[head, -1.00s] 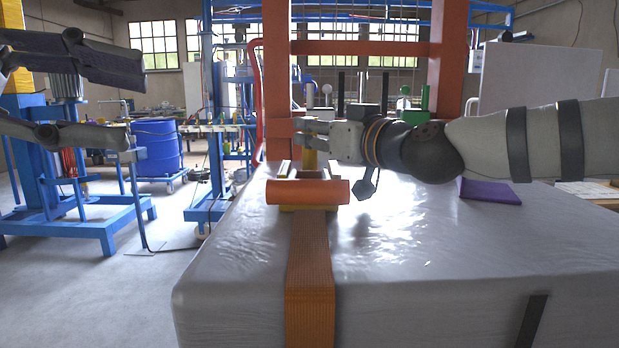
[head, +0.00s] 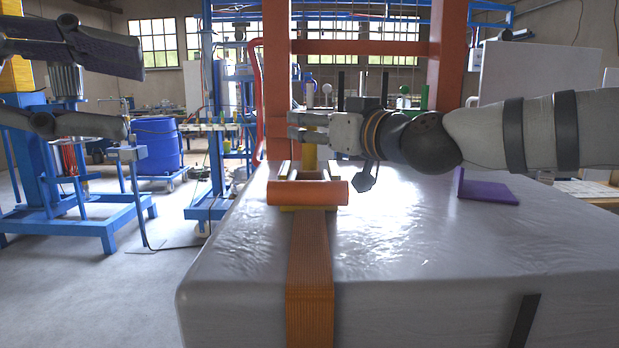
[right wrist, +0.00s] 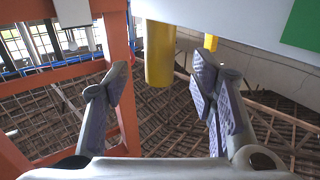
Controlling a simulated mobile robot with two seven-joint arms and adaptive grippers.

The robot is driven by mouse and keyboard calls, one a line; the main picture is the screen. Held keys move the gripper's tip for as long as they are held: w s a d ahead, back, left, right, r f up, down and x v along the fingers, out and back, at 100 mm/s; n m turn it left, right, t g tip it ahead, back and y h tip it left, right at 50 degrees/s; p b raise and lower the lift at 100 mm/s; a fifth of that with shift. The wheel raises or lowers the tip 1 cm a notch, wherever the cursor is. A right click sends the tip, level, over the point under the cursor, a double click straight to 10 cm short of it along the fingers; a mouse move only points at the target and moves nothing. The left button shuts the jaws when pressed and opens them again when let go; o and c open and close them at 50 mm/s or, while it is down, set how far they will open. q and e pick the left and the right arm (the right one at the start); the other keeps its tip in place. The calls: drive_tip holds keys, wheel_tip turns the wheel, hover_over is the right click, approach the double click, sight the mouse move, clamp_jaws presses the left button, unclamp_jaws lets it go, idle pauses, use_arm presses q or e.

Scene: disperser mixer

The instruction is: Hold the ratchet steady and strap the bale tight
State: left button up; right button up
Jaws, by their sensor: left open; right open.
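The bale (head: 420,255) is a wide, grey-wrapped block filling the lower right of the head view. An orange strap (head: 310,265) runs over its top and down the front face. The ratchet (head: 307,192), with an orange bar across its front, sits on the strap. A yellow upright part (head: 310,158) rises behind it; I cannot tell if they join. My right gripper (head: 294,127) is open above and behind the ratchet. In the right wrist view a yellow cylinder (right wrist: 160,55) shows beyond and between its open fingers (right wrist: 160,88), not gripped. My left gripper (head: 132,92) is open at the left, away from the bale.
An orange-red frame (head: 278,80) stands behind the bale. A purple angled piece (head: 485,190) lies on the bale to the right. A dark strip (head: 524,320) marks its front face.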

drive_tip(key=v, duration=1.2)
use_arm(q)
drive_tip(key=s+r+m+p, duration=0.1)
drive_tip(key=s+r+p, duration=0.1)
drive_tip(key=s+r, duration=0.2)
drive_tip(key=shift+s+r, duration=0.15)
drive_tip(key=shift+r, duration=0.7)
use_arm(e)
drive_tip(key=v, duration=0.6)
